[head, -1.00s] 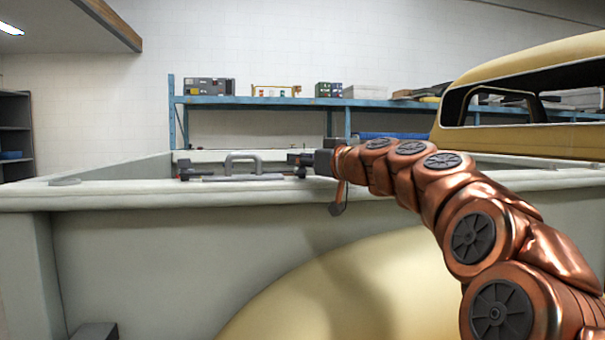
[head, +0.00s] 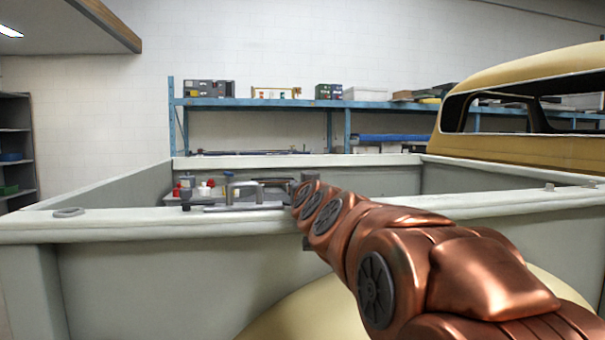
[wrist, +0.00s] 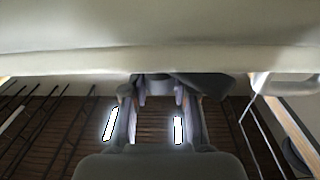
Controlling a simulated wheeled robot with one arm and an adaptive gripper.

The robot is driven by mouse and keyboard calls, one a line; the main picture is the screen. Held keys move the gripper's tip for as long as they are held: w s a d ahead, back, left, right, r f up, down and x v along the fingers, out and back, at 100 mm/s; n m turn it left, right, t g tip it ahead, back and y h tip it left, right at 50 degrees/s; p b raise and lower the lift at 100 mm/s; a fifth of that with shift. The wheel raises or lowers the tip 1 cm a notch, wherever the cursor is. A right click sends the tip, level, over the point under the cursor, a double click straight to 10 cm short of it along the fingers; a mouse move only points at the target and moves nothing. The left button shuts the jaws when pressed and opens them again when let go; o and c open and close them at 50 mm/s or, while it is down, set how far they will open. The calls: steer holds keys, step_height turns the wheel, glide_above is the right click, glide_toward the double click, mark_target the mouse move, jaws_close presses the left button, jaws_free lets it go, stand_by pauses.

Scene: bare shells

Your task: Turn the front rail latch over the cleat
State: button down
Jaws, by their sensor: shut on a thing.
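A grey U-shaped metal handle (head: 243,188) stands on a flat plate (head: 245,207) on the near rail (head: 150,221) of the truck bed. A dark flat bar (head: 275,181) runs from beside the handle toward my arm's end. In the wrist view my gripper (wrist: 160,100) is shut on a dark part (wrist: 165,80) beside the pale rail. This part looks like the latch, but its shape is mostly hidden. In the head view my copper arm covers the fingers. A short dark post (head: 186,198) stands left of the handle; I cannot tell if it is the cleat.
Red and white small items (head: 205,188) show behind the rail inside the bed. The yellow cab (head: 530,100) stands at the right. A blue shelf (head: 250,102) is at the back wall.

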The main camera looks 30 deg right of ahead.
steer(key=shift+r+m+g+h+p, duration=0.35)
steer(key=shift+m+g+h+p, duration=0.6)
steer(key=shift+p, duration=1.95)
steer(key=m+g+h+p, duration=0.2)
steer(key=m+h+p, duration=0.1)
steer(key=p, duration=1.1)
steer(key=shift+g+h, duration=0.35)
steer(key=shift+h, duration=0.2)
steer(key=m+g+h+p, duration=0.1)
steer(key=p, duration=0.3)
steer(key=shift+p, duration=0.3)
steer(key=m+g+h+p, duration=0.1)
steer(key=g+p, duration=0.1)
steer(key=p, duration=0.3)
steer(key=shift+f+m+p, duration=0.15)
steer(key=shift+m+p, duration=0.1)
steer(key=shift+p, duration=0.1)
steer(key=shift+f+m+g+h+p, duration=0.1)
steer(key=shift+m+g+h+p, duration=0.4)
steer(key=shift+g+p, duration=0.6)
steer(key=shift+f+m+g+h+p, duration=0.15)
steer(key=shift+m+g+h+p, duration=0.25)
steer(key=shift+p, duration=0.85)
steer(key=c, duration=0.9)
jaws_free()
